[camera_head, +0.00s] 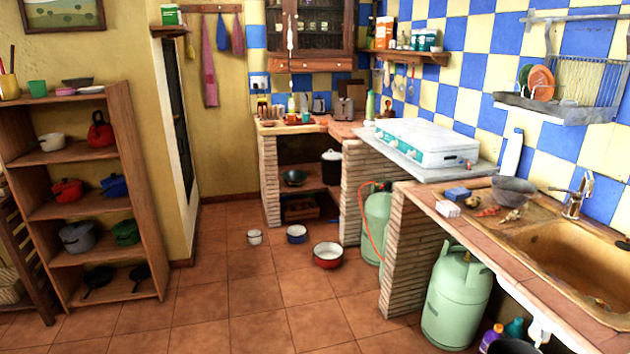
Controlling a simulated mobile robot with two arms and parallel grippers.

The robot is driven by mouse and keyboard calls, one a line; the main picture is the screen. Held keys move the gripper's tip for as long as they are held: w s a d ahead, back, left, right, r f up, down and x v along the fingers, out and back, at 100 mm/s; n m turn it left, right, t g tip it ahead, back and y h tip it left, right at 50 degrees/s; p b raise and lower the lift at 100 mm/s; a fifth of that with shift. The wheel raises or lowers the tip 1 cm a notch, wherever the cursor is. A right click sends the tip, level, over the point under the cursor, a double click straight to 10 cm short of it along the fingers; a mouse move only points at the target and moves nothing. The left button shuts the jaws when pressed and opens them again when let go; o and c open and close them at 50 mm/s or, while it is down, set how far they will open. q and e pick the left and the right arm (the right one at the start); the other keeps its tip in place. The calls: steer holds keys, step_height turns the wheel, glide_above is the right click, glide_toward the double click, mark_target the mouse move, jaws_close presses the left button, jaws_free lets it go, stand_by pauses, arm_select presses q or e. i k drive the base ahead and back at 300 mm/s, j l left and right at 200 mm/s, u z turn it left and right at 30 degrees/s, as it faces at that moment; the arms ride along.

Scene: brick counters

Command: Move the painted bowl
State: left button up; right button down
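I cannot tell for sure which vessel is the painted bowl. A red bowl-like vessel with a pale inside (328,263) stands upright on the tiled floor in the middle. A smaller blue one (297,239) and a small whitish one (255,241) stand on the floor to its left. A grey bowl (513,191) sits on the right counter by the sink. A dark bowl (294,177) stands on the shelf under the far counter. Another dark bowl (77,82) is on top of the left shelf unit. Neither of my grippers is in view.
A wooden shelf unit (98,188) with pots stands at left. Brick counters (415,255) run along the right, with a sink (570,250) and a white stove (425,143). Green gas bottles (457,305) stand beneath. The floor at centre left is clear.

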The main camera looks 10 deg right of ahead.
mark_target(293, 178)
steer(key=i, duration=4.25)
steer(key=i+u, duration=0.1)
steer(key=i, duration=0.45)
steer(key=i+l+u, duration=0.15)
steer(key=i, duration=0.4)
steer(key=i+l+u, duration=0.1)
steer(key=i, duration=0.4)
